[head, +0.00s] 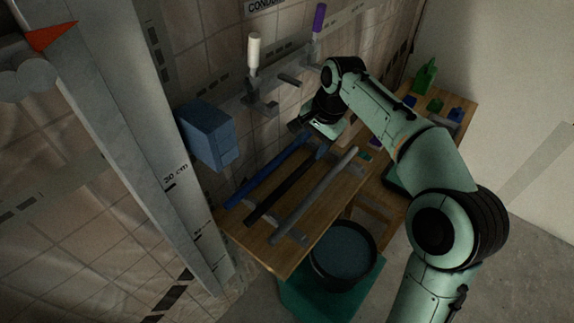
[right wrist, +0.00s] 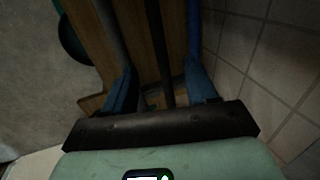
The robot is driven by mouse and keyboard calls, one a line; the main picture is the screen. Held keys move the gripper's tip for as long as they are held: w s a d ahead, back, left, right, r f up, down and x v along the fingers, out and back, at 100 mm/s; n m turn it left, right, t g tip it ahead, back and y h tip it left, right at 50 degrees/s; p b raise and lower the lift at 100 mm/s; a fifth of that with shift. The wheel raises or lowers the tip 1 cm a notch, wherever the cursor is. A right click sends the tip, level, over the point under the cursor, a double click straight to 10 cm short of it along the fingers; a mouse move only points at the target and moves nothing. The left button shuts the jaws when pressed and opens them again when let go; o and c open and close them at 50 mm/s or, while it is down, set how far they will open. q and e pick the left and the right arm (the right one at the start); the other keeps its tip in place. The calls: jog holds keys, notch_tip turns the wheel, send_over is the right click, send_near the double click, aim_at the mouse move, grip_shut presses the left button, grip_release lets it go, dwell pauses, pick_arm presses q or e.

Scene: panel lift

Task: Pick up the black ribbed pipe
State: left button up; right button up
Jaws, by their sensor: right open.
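The black ribbed pipe (head: 285,190) lies on the wooden bench (head: 262,255) in the head view, between a blue pipe (head: 268,171) and a grey pipe (head: 315,196). My right gripper (head: 313,141) is over the far end of the pipes and hides part of them. In the right wrist view, its two blue fingers (right wrist: 158,70) are apart, with the black pipe (right wrist: 158,38) running between them. I cannot tell how high the fingers are above the pipe. My left gripper is not in view.
A blue box (head: 208,134) is on the tiled wall, left of the pipes. White-handled (head: 254,52) and purple-handled (head: 318,20) tools stand behind. A dark round bucket (head: 343,254) is in front of the bench. A green bottle (head: 425,75) stands at the back right.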

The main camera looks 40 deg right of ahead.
jog(key=b, duration=0.1)
send_over(300, 170)
jog(key=s, duration=0.2)
notch_tip(300, 170, down, 6)
jog(key=shift+d+b+x, duration=0.2)
jog(key=shift+b+x, duration=0.15)
jog(key=shift+x, duration=2.9)
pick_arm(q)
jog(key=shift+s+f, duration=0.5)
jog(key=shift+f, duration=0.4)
pick_arm(e)
grip_shut()
